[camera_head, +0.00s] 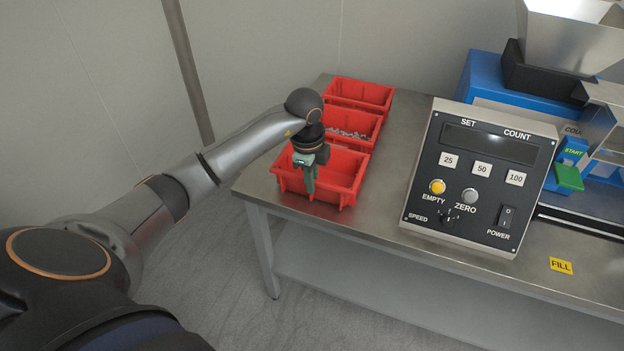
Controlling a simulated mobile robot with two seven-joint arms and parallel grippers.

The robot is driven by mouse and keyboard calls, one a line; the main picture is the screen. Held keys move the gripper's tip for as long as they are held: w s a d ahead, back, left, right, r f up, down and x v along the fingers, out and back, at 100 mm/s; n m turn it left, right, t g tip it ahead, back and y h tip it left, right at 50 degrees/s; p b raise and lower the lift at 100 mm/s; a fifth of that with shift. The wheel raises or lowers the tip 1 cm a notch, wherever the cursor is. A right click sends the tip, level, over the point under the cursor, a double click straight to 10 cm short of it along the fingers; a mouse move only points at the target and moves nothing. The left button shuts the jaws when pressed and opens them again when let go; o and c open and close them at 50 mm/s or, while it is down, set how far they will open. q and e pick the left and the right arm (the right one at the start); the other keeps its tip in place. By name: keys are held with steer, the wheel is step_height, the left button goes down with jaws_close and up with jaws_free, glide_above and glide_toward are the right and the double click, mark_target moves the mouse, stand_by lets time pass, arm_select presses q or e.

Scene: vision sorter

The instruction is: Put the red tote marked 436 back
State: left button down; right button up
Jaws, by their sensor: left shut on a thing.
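Three red totes stand in a row at the left end of the steel table: a near one (335,193), a middle one (367,142) and a far one (372,106). No number can be read on any of them, so I cannot tell which is 436. My left gripper (310,188) points down at the near tote and is shut on its front wall. The inside of the near tote that shows looks empty. The arm hides part of its back left. My right gripper is not in view.
The middle tote holds small metal parts (345,133). A control panel (480,180) with buttons stands right of the totes. A blue machine (485,75) with a metal hopper (570,40) is behind it. The steel table (385,205) is bare between the near tote and the panel.

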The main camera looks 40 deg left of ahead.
arm_select(q)
steer(key=c, duration=0.9)
jaws_free()
